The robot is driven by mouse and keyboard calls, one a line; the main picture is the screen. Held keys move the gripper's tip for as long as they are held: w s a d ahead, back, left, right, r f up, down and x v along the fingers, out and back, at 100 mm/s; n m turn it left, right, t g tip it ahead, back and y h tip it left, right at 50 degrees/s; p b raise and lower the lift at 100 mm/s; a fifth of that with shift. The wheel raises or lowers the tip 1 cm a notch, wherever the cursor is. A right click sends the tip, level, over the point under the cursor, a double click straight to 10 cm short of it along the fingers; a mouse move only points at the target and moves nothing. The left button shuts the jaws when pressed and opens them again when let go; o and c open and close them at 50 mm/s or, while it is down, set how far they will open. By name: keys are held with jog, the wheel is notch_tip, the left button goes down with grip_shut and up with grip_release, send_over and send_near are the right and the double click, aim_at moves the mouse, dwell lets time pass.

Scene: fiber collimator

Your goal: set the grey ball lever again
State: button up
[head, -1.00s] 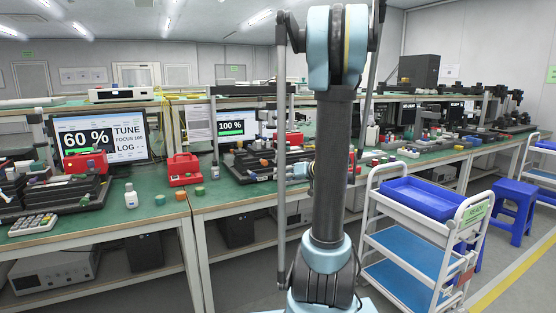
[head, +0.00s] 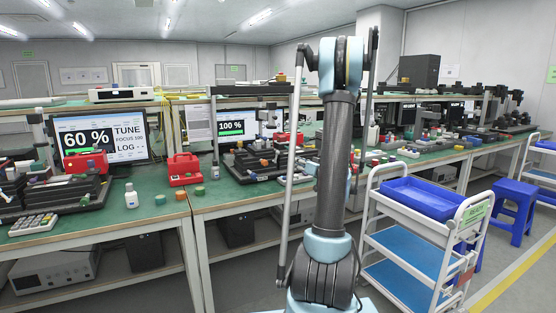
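I cannot pick out a grey ball lever for certain; the small parts on the benches are too small to tell. The middle station (head: 247,168) is a dark fixture with small coloured knobs, partly hidden by my arm. A screen (head: 230,126) behind it reads 100 %. The left station (head: 60,193) is a similar dark fixture, and its screen (head: 100,138) reads 60 %, TUNE, FOCUS 100 and LOG. My upright arm fills the middle of the view. My gripper does not show; the arm blocks the area behind it.
A red case (head: 184,170), a white bottle (head: 131,196) and small coloured caps stand on the green benchtop (head: 225,195). A white keypad (head: 34,224) lies at the left front. A white cart (head: 425,225) with a blue bin (head: 420,198) and a blue stool (head: 513,207) stand at right.

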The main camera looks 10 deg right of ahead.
jog(key=x, duration=1.3)
jog(key=shift+w+a, duration=0.1)
jog(key=shift+w, duration=0.05)
